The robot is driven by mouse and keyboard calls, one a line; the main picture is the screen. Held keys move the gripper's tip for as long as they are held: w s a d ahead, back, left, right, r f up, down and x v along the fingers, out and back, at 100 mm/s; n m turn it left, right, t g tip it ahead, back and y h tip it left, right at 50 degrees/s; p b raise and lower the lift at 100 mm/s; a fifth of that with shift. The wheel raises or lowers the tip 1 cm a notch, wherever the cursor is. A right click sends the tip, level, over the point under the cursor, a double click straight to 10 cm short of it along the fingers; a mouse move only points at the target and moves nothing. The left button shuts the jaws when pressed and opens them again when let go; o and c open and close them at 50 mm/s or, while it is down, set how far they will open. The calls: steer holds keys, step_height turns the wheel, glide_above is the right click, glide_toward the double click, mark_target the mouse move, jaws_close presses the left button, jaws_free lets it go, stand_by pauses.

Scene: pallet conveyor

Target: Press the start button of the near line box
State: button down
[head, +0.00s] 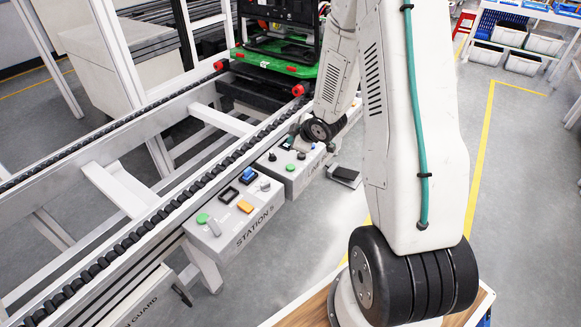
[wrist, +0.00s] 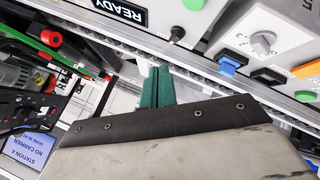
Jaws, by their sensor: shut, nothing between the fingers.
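The line box (head: 303,178) is light grey, with lettering starting "LINE" on its front, and is mounted on the conveyor's side beyond the Station 5 box. In the wrist view a green button (wrist: 193,4) is cut by the top edge, near a black knob (wrist: 177,33) and a READY plate (wrist: 118,11). My gripper (head: 290,143) is over the far side of the line box, partly hidden by my arm. Its green fingers (wrist: 156,87) are shut and empty, apart from the button.
The Station 5 box (head: 230,222) stands nearer, with a green button (head: 202,218), a grey lever, and orange and blue buttons. The roller conveyor (head: 150,215) runs alongside. A green carrier (head: 277,60) stands on it at the back. Floor to the right is open.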

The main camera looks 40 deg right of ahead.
mark_target(293, 168)
steer(key=shift+f, duration=0.1)
steer(key=shift+f, duration=4.3)
steer(key=shift+f, duration=0.1)
steer(key=shift+f, duration=0.35)
